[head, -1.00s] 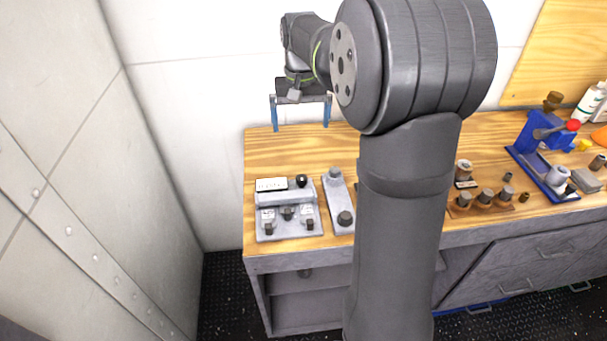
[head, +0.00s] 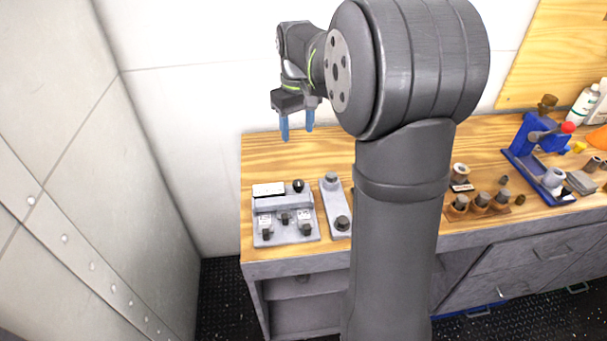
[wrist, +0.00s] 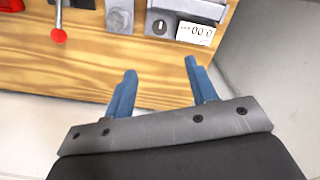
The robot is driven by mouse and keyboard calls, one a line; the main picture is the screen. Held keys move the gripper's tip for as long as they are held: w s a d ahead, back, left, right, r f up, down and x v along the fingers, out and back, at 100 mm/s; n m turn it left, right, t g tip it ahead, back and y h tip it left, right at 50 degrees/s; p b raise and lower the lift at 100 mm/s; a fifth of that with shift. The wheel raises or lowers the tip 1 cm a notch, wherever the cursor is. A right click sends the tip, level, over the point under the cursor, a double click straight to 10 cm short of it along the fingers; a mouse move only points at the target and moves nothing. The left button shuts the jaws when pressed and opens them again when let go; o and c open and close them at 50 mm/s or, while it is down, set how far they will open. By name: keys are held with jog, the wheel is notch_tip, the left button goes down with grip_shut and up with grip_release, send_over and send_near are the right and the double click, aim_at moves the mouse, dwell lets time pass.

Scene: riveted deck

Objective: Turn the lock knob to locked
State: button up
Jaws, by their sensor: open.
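My gripper (head: 297,130) is open and empty, its blue fingers pointing down above the back left of the bench. In the wrist view its fingertips (wrist: 158,68) are apart with bare wood between them. A grey control panel (head: 256,200) stands on the bench in front of and below my gripper, with a white display (head: 268,189), a black knob (head: 298,185) and several small dark knobs at its front. Beside it is a narrow grey plate (head: 335,203) with two round knobs (head: 331,180) (head: 342,223). I cannot tell which is the lock knob or its setting.
A red-ended lever (wrist: 58,36) shows in the wrist view. To the right stand several brown-based cylinders (head: 480,200) and a blue vise-like device (head: 545,140). A wall (head: 130,180) rises left of the bench. The wood behind the panel is clear.

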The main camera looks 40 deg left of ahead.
jog(key=n, duration=0.2)
send_near(298, 183)
jog(key=shift+n, duration=0.4)
notch_tip(298, 183, down, 9)
jog(key=shift+w+r, duration=0.1)
jog(key=shift+r, duration=0.05)
jog(key=c, duration=1)
